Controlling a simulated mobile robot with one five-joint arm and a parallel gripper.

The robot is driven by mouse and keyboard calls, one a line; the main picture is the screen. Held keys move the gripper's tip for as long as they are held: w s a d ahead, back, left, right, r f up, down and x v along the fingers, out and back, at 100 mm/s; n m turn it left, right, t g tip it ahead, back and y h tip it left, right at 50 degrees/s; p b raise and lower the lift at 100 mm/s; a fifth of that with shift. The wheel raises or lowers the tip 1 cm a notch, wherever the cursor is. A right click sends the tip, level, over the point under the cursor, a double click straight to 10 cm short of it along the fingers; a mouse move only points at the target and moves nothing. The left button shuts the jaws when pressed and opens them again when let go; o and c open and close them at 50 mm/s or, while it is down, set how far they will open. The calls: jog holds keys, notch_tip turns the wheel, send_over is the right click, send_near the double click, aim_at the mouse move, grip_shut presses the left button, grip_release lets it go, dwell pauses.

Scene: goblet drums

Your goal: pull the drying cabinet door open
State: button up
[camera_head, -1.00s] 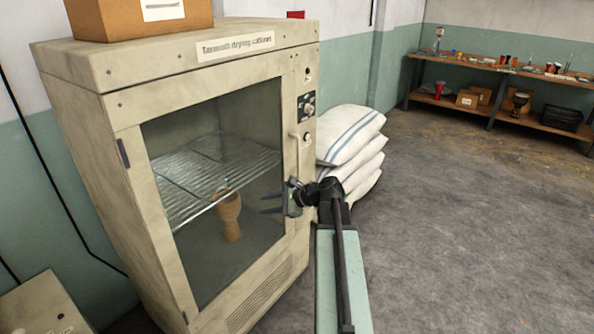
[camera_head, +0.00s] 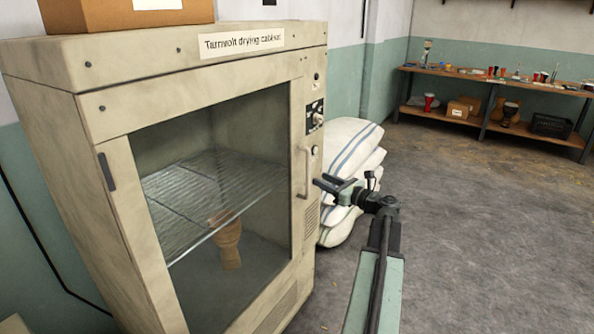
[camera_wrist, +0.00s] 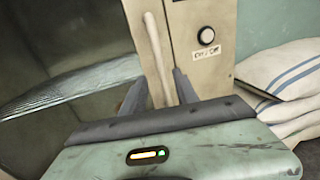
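The drying cabinet (camera_head: 55,140) stands at the left, beige, with a large glass door (camera_head: 125,190) that is shut. The door's upright handle (camera_head: 303,172) is on its right edge; in the wrist view the handle (camera_wrist: 157,55) rises ahead, between the lines of my two fingers. My gripper (camera_head: 328,184) is just right of the handle in the head view, with its fingers apart. In the wrist view the fingers (camera_wrist: 160,90) are spread with the handle's lower part between or just beyond them. I cannot tell whether they touch it.
A goblet drum (camera_head: 228,243) stands inside the cabinet below a wire shelf (camera_head: 205,185). White sacks (camera_head: 345,150) are stacked right of the cabinet. A cardboard box (camera_head: 110,14) sits on top. A workbench (camera_head: 490,82) stands far back; floor at right is clear.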

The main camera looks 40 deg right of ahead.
jog(key=shift+d+r, duration=0.1)
jog(key=w, duration=0.7)
jog(key=shift+w, duration=0.4)
grip_shut()
dwell(0.9)
